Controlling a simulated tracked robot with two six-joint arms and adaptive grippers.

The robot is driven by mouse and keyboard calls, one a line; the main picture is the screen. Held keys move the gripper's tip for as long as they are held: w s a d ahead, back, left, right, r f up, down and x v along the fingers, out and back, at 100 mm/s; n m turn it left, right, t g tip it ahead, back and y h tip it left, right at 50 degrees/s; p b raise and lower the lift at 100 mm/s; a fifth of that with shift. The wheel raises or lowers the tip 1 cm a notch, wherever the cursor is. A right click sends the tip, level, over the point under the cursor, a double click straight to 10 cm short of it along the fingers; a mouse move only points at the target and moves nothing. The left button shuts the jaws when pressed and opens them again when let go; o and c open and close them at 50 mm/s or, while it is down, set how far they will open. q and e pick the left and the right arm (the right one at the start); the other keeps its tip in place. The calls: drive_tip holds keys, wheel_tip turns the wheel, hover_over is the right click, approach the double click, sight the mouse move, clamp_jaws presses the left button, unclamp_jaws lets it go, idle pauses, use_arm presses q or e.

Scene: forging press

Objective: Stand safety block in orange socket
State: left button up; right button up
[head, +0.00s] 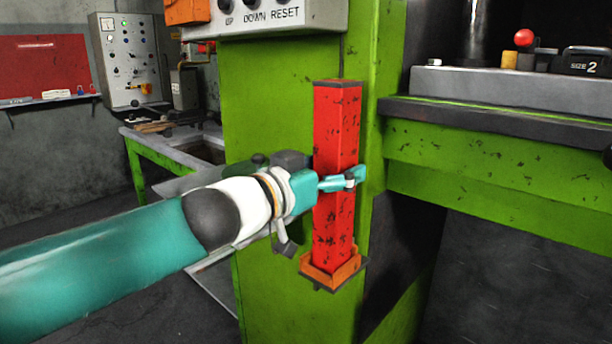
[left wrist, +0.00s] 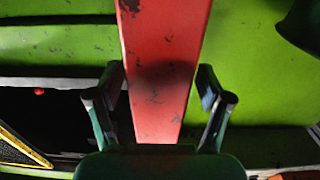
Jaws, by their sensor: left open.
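The safety block is a tall red bar (head: 337,125) with worn dark patches and a dark top cap. It stands upright with its lower end in the orange socket (head: 333,272) on the green press column. My left gripper (head: 345,181) is at the block's mid-height, with one teal finger across its near face. In the left wrist view the red block (left wrist: 165,60) runs between the two open fingers (left wrist: 160,95), with a gap showing on each side. The socket's inside is hidden. My right gripper is not in view.
The green column (head: 265,120) stands behind the block. A button box (head: 270,18) hangs above it. The press bed (head: 490,115) with a dark edge juts out at the right. A green-framed bench (head: 165,150) and a grey control cabinet (head: 128,60) stand at the back left.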

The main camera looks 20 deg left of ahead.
use_arm(q)
drive_tip(key=p+v, duration=0.4)
drive_tip(key=v, duration=0.7)
drive_tip(key=shift+s+a, duration=0.15)
drive_tip(key=shift+s, duration=0.15)
